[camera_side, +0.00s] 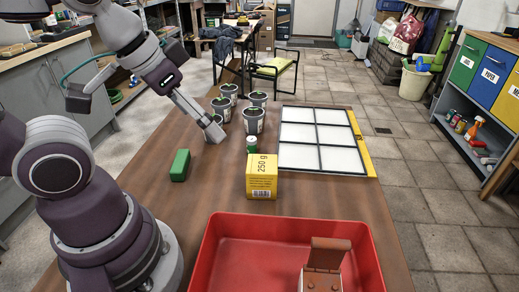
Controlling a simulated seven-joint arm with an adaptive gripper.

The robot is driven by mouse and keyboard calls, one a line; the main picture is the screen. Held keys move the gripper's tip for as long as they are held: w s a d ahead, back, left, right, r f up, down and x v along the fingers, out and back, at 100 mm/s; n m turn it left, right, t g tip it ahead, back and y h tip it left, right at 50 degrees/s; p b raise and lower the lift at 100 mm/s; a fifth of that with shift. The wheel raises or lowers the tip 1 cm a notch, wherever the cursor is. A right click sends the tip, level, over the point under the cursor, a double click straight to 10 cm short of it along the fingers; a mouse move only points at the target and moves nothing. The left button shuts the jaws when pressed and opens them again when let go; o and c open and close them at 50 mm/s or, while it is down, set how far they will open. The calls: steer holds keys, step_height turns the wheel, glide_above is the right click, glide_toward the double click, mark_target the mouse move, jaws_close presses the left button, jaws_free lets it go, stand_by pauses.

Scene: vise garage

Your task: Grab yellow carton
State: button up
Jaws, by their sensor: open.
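The yellow carton (261,177) stands upright on the wooden table, marked "250 g" with a barcode low on its front. My gripper (216,136) is to the carton's upper left, beside the metal pots and apart from the carton. It is open, and I see nothing between its fingers. Its fingertips are small in this view.
A small can (252,145) stands just behind the carton, and several metal pots (253,120) stand farther back. A green block (180,165) lies to the left. A red tray (222,262) holding a brown object (325,262) is in front.

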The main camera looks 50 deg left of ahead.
stand_by(0.3)
steer(key=n+g+y, duration=0.1)
steer(key=n+g, duration=0.1)
steer(key=n, duration=0.2)
glide_toward(262, 164)
step_height(262, 164, down, 2)
steer(key=w+d+n+y, duration=0.1)
steer(key=d+n+y, duration=0.1)
steer(key=n, duration=0.4)
steer(key=shift+g, duration=0.3)
steer(key=x, duration=1.1)
steer(key=shift+a, duration=0.4)
steer(key=shift+r, duration=0.1)
steer(key=shift+c, duration=0.3)
steer(key=c, duration=1.2)
steer(key=shift+c, duration=0.2)
